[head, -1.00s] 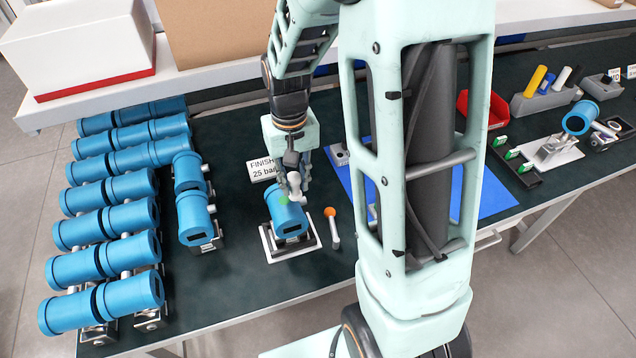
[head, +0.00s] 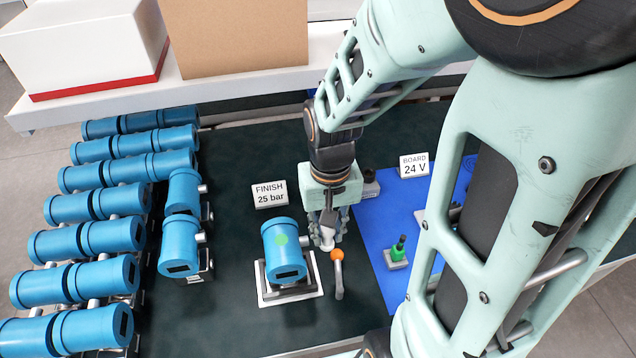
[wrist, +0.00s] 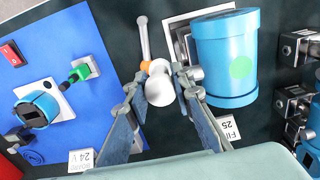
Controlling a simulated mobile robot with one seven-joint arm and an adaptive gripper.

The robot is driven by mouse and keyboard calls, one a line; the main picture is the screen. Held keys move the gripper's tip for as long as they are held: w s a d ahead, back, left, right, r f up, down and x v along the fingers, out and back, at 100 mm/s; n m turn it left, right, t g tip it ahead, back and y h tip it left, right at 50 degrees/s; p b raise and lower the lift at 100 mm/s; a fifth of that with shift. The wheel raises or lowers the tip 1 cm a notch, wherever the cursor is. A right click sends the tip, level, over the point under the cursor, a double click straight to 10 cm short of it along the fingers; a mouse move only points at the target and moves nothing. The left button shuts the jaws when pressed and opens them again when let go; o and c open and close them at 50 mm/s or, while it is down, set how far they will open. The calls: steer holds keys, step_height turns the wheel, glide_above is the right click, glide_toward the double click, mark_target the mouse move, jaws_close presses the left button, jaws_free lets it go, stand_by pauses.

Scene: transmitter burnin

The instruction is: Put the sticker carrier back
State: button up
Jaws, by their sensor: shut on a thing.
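A small white rounded piece, apparently the sticker carrier (head: 327,239), is held between the fingertips of my gripper (head: 328,228). In the wrist view, the fingers (wrist: 158,78) close on this white carrier (wrist: 160,90). They are just right of the blue transmitter (head: 281,255) in the head view, above the table near an orange-tipped lever (head: 337,256). The transmitter sits in a pale fixture (head: 312,284) and bears a round green sticker (head: 282,239), also seen in the wrist view (wrist: 240,67). The carrier's storage place cannot be made out.
Several blue transmitters (head: 85,242) stand in rows at the left. A FINISH 25 bar sign (head: 269,194) stands behind the fixture. A blue mat (head: 372,218) with a green connector (head: 397,250) and a 24 V sign (head: 414,165) lies right. Boxes (head: 235,38) stand on the back shelf.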

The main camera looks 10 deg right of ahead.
steer(key=w+f+b, duration=0.2)
steer(key=w+f, duration=0.1)
steer(key=w, duration=0.1)
steer(key=w+d+f+b, duration=0.1)
steer(key=w+f+b, duration=0.1)
steer(key=w, duration=0.2)
steer(key=w+d+f+b, duration=0.1)
steer(key=w+f+b, duration=0.1)
steer(key=w+f, duration=0.1)
steer(key=shift+w+d+f, duration=0.2)
steer(key=shift+w+f, duration=0.15)
steer(key=shift+w, duration=0.2)
steer(key=shift+w+d+f, duration=0.1)
steer(key=shift+w+f, duration=0.15)
steer(key=shift+w, duration=0.1)
steer(key=shift+w+f+b, duration=0.2)
steer(key=shift+f+b, duration=0.1)
steer(key=shift+b, duration=0.15)
steer(key=shift+w+f+b, duration=0.15)
steer(key=shift+f+b, duration=0.95)
steer(key=shift+f, duration=0.5)
steer(key=shift+f, duration=0.15)
steer(key=o, duration=0.9)
steer(key=shift+o, duration=0.2)
